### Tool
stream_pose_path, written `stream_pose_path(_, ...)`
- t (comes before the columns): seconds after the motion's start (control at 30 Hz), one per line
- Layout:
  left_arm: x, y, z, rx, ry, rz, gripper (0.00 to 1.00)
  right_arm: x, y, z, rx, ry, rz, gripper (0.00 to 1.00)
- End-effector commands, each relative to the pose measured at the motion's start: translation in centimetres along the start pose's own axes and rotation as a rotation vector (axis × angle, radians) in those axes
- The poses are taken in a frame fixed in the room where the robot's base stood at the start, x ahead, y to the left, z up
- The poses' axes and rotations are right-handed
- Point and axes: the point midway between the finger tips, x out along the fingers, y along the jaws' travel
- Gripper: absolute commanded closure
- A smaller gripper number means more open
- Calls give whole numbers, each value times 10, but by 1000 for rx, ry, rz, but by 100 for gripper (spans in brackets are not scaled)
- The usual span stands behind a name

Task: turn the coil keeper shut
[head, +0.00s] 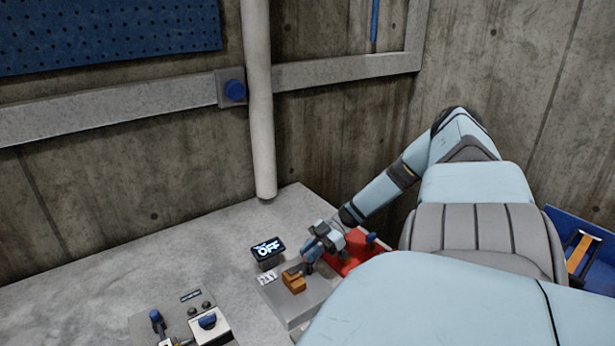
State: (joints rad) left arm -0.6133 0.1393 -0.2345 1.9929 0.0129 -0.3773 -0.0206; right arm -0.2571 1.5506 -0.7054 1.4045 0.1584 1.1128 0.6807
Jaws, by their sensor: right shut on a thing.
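My right gripper (305,267) reaches down from the right, over the grey panel on the concrete bench. It is shut on a small part at the orange-brown block (293,284), which I take to be the coil keeper. The fingers hide much of the held part, so I cannot tell its exact angle. A small black display (268,248) beside it reads "OFF". My left gripper is not in view.
A red tray-like part (352,262) with a blue knob lies right of the gripper. A control panel with a blue-topped switch (208,321) is at the lower left.

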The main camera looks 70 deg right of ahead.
Motion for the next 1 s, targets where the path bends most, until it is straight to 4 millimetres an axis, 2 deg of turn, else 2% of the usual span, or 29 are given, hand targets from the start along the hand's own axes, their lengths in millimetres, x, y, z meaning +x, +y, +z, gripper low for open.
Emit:
stream_pose_path(0.4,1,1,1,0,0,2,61,2,-4,4,3,-3,-11,100)
stream_pose_path(0.43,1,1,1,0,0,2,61,2,-4,4,3,-3,-11,79)
stream_pose_path(0.5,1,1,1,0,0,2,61,2,-4,4,3,-3,-10,63)
stream_pose_path(0.53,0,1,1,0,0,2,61,2,-4,4,3,-3,-10,61)
stream_pose_path(0.83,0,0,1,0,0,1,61,-1,-2,2,0,-3,-7,61)
stream_pose_path(1.0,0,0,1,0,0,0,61,-21,-1,2,1,-7,-6,61)
